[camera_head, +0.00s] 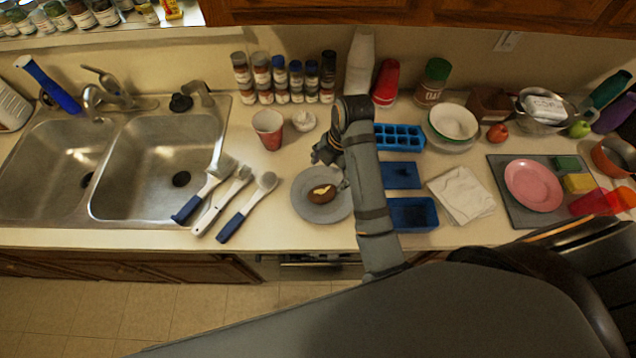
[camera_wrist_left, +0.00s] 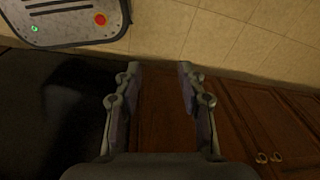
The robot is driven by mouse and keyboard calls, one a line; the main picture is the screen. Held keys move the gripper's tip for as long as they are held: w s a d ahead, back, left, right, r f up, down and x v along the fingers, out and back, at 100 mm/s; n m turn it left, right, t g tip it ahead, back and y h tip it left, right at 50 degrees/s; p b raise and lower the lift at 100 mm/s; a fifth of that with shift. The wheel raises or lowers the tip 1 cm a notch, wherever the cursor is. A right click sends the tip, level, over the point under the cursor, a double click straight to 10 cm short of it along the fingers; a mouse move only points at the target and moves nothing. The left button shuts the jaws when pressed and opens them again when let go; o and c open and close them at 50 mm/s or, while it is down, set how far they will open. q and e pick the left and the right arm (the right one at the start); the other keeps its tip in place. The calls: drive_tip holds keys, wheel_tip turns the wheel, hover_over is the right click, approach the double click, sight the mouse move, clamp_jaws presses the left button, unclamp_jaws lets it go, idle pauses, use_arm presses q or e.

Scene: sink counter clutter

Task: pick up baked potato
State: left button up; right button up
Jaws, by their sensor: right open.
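The baked potato (camera_head: 321,194) is brown with a pale yellow topping. It lies on a grey round plate (camera_head: 318,213) near the middle of the counter in the head view. My right gripper (camera_head: 328,158) is open above the back part of the plate, behind the potato in the picture, and looks empty. My right arm covers the plate's right side. My left gripper shows only in the left wrist view (camera_wrist_left: 160,85). Its fingers are apart with nothing between them, over the floor and facing brown cabinet doors.
Three brushes (camera_head: 220,200) lie left of the plate, beside the double sink (camera_head: 160,165). A red cup (camera_head: 268,130) and a small white bowl (camera_head: 304,120) stand behind it. Blue trays (camera_head: 412,213) and a white cloth (camera_head: 461,195) lie to the right.

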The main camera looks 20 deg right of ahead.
drive_tip(key=p, duration=0.1)
hover_over(323, 191)
drive_tip(key=s, duration=0.1)
drive_tip(key=f, duration=0.4)
drive_tip(key=shift+s+d+f, duration=0.1)
drive_tip(key=shift+d, duration=0.3)
drive_tip(key=shift+w+f, duration=0.25)
drive_tip(key=shift+w+a+f+p, duration=0.1)
drive_tip(key=shift+w+f+p, duration=0.05)
drive_tip(key=shift+f+p, duration=0.35)
drive_tip(key=shift+w+a+f+p, duration=0.1)
drive_tip(key=shift+f+p, duration=0.3)
drive_tip(key=shift+f, duration=0.2)
wheel_tip(323, 191, down, 2)
drive_tip(key=shift+a+f, duration=0.1)
drive_tip(key=shift+f, duration=0.15)
drive_tip(key=shift+w+f, duration=0.15)
drive_tip(key=shift+f, duration=0.15)
drive_tip(key=c, duration=1.4)
use_arm(q)
drive_tip(key=r, duration=0.1)
drive_tip(key=s+r, duration=0.1)
drive_tip(key=r, duration=0.1)
drive_tip(key=shift+s+r, duration=0.1)
drive_tip(key=shift+s, duration=0.15)
use_arm(e)
drive_tip(key=shift+o, duration=0.2)
drive_tip(key=shift+r, duration=0.15)
